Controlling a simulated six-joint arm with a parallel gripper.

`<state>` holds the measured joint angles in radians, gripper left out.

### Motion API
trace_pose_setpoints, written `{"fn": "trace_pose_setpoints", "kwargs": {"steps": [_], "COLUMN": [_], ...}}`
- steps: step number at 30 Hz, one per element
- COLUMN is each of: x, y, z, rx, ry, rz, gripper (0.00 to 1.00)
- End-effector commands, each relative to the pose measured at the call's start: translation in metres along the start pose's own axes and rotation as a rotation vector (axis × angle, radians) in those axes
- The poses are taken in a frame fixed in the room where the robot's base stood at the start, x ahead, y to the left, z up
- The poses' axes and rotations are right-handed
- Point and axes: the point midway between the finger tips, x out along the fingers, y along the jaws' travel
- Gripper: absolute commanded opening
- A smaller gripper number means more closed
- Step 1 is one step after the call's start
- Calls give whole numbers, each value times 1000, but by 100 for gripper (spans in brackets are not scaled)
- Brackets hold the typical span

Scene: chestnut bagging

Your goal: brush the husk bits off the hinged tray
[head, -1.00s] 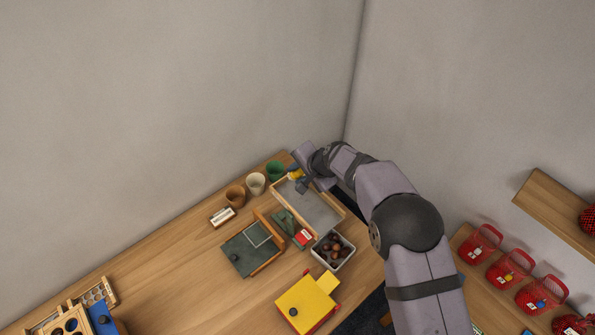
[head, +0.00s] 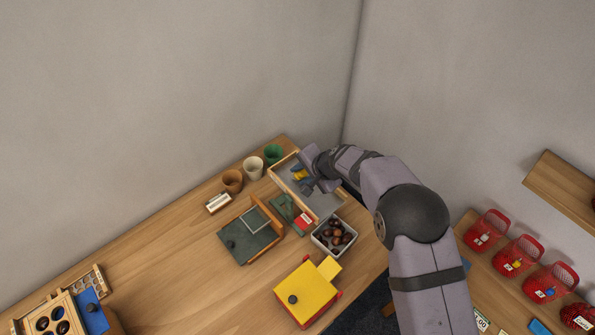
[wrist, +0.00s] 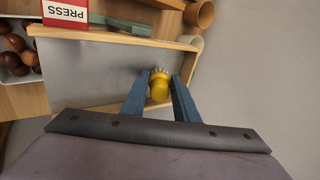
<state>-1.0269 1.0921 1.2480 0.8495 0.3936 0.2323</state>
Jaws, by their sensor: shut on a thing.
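The hinged tray (head: 318,197) is a grey metal sheet with wooden side rails, at the back right of the bench in the head view. It also shows in the wrist view (wrist: 90,62). My gripper (head: 302,180) is over the tray, shut on a yellow-handled brush (wrist: 160,86). The brush's pale bristles point away from my gripper, toward the tray's far rail. I cannot tell whether the bristles touch the sheet. No husk bits can be made out on the visible part of the tray; my gripper hides some of it.
A bin of chestnuts (head: 334,236) and a red PRESS sign (wrist: 66,12) stand beside the tray. Brown, white and green cups (head: 253,167) line its other side. A green board (head: 250,238) and a yellow box (head: 306,292) are nearby. The bench's left middle is clear.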

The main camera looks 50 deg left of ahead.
Motion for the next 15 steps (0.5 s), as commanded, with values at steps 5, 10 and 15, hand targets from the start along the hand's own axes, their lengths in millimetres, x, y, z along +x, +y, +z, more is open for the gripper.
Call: {"fn": "trace_pose_setpoints", "kwargs": {"steps": [5,10,15], "x": [-6,-16,-24], "y": [16,29,41], "z": [1,2,2], "rx": [2,1,0], "ry": [1,1,1], "rz": [0,0,0], "gripper": [5,5,5]}}
